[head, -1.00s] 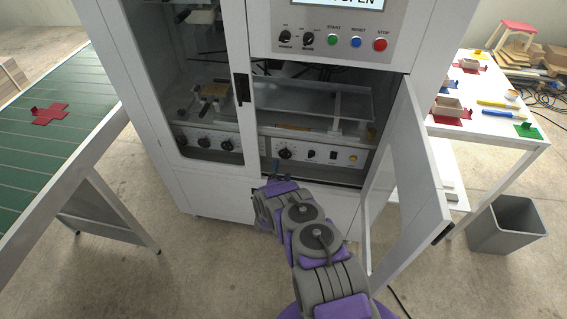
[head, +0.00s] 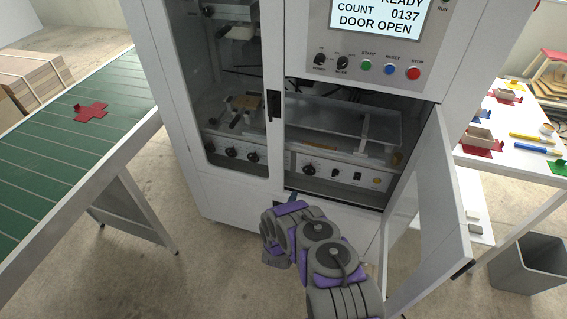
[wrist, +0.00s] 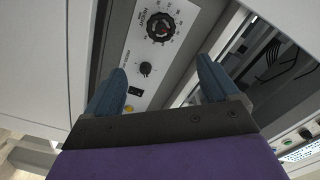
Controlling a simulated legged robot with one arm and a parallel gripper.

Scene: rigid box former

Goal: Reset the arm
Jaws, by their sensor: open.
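My arm, grey and purple, reaches up from the bottom of the head view toward the box former's open bay. My gripper (wrist: 160,90) shows in the wrist view with two blue fingers wide apart and nothing between them. In the head view only a bit of a blue fingertip shows, as the arm hides the rest. The box former (head: 240,195) is a white cabinet, and its right door (head: 432,215) stands open. Its screen (head: 375,17) reads DOOR OPEN. Between the fingers, the wrist view shows a control panel (wrist: 130,70) with knobs and a switch.
A green conveyor (head: 60,150) with a red cross-shaped piece (head: 91,112) runs along the left. A white table (head: 500,160) with coloured pieces and tools stands at the right, a grey bin (head: 525,265) below it. The open door stands close to my arm's right.

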